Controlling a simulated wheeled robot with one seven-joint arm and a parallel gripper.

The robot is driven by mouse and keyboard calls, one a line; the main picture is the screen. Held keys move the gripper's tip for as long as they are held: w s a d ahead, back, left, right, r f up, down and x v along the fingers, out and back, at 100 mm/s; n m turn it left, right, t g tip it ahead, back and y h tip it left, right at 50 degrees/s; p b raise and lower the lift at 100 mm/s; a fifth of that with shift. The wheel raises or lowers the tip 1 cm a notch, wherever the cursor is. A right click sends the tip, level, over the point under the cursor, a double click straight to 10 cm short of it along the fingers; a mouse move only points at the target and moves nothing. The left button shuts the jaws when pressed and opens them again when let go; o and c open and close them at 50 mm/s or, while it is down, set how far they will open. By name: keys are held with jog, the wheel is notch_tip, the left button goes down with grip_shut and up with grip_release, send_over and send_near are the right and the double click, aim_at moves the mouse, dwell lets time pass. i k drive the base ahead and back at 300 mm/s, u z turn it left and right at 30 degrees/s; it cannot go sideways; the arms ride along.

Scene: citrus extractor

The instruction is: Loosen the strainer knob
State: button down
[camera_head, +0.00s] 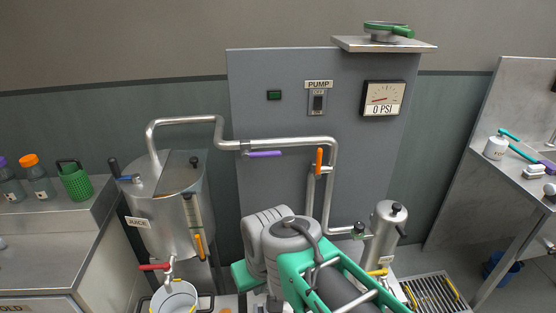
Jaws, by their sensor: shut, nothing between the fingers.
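A steel canister (386,240) stands right of centre, at the lower end of the steel pipe, with a dark round knob (396,208) on its top and a dark handle on its right side. Its small label is too small to read, so I cannot be sure it is the strainer. My grey and teal arm fills the lower middle, in front of and left of the canister. My gripper's fingers are not visible.
A steel juice tank (168,212) stands at the left, with a pot (174,298) below its red-handled tap. Pipes with purple (264,154) and orange (319,161) handles cross the grey panel. The gauge (382,98) reads 0 PSI. A drain grate (430,291) lies at lower right.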

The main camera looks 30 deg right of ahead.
aim_at(359, 227)
jog(key=z, duration=1.35)
jog(key=i, duration=0.45)
